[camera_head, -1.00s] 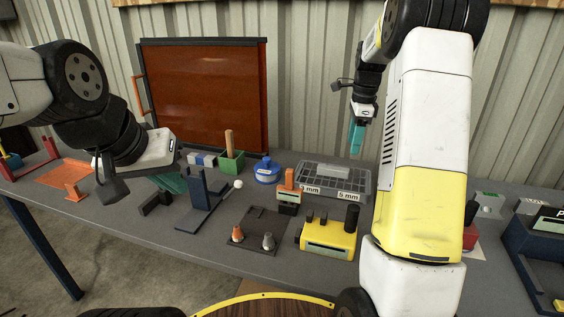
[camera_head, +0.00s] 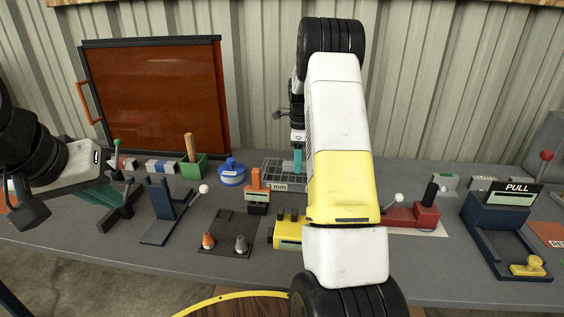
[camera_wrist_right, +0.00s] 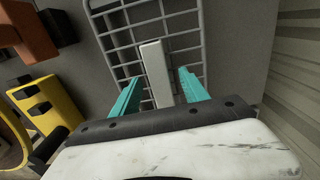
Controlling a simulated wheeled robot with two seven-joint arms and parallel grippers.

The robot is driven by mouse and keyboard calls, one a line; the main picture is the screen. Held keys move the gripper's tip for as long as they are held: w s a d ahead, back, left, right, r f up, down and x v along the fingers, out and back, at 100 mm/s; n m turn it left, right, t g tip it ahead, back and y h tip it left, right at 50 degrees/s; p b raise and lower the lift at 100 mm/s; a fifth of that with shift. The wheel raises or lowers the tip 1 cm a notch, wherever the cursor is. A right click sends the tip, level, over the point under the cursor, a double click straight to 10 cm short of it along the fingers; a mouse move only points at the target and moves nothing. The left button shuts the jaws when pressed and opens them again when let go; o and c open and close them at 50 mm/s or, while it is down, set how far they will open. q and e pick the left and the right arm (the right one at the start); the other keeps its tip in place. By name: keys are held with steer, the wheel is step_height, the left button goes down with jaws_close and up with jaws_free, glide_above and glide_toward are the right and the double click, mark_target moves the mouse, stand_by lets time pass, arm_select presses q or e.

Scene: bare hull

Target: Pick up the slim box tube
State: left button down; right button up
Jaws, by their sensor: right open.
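The slim box tube (camera_wrist_right: 155,72) is a long pale-grey box lying in or on a gridded grey tray (camera_wrist_right: 112,45) in the right wrist view. My right gripper (camera_wrist_right: 160,76) is open, its teal fingers on either side of the tube's near part. Gaps show on both sides, so the tube is not gripped. In the head view my right gripper (camera_head: 297,161) points down over the tray (camera_head: 273,167), and my arm hides the tube.
A yellow block (camera_head: 287,234) is in front. A red lever unit (camera_head: 412,217) and blue PULL unit (camera_head: 497,217) stand right.

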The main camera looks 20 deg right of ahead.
jaws_close()
steer(key=shift+r, duration=0.15)
